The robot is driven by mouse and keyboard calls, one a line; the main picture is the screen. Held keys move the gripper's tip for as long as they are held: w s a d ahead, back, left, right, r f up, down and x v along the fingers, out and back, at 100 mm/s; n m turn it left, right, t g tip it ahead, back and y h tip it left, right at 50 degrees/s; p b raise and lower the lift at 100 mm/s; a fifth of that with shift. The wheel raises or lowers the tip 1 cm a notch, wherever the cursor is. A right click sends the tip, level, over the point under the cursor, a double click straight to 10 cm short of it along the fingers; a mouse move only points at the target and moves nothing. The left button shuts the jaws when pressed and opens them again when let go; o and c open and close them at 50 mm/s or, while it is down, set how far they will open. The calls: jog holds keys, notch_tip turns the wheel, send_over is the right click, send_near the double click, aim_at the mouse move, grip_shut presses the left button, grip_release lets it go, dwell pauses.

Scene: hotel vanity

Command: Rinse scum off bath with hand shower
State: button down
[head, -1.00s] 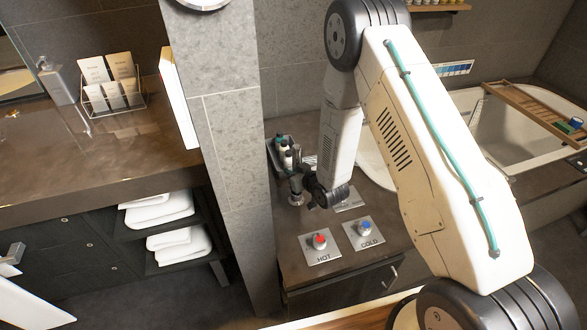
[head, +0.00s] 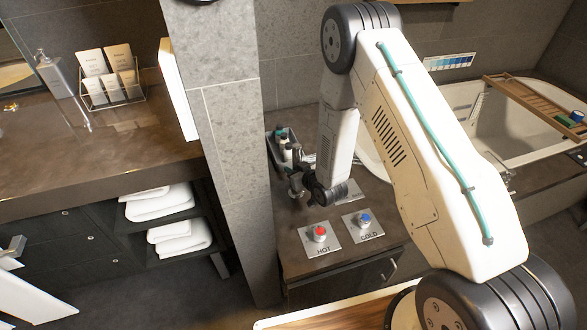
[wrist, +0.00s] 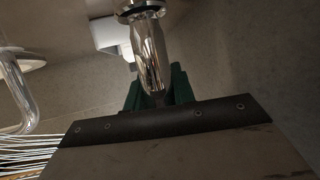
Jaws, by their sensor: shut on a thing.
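The white bath (head: 515,135) is at the upper right of the head view, partly behind my arm. Scum on it cannot be made out. My gripper (head: 297,180) is low over the vanity counter (head: 290,247), beside a small tray of bottles. In the wrist view my gripper's dark green fingers (wrist: 157,90) are shut on an upright chrome handle (wrist: 148,50) with a round flange at its top. I take this for the hand shower, but its head is not clearly visible. The gripper body hides its other end.
A red HOT knob (head: 319,234) and a blue COLD knob (head: 364,218) sit on plates near the counter front. A bottle tray (head: 275,150) stands behind my gripper. A wooden caddy (head: 530,100) spans the bath. A tiled pillar (head: 225,150) stands left of the counter.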

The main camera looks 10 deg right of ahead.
jog(key=c, duration=1.1)
grip_release()
jog(key=v, duration=0.7)
jog(key=shift+s+d+r, duration=0.15)
jog(key=shift+s, duration=0.2)
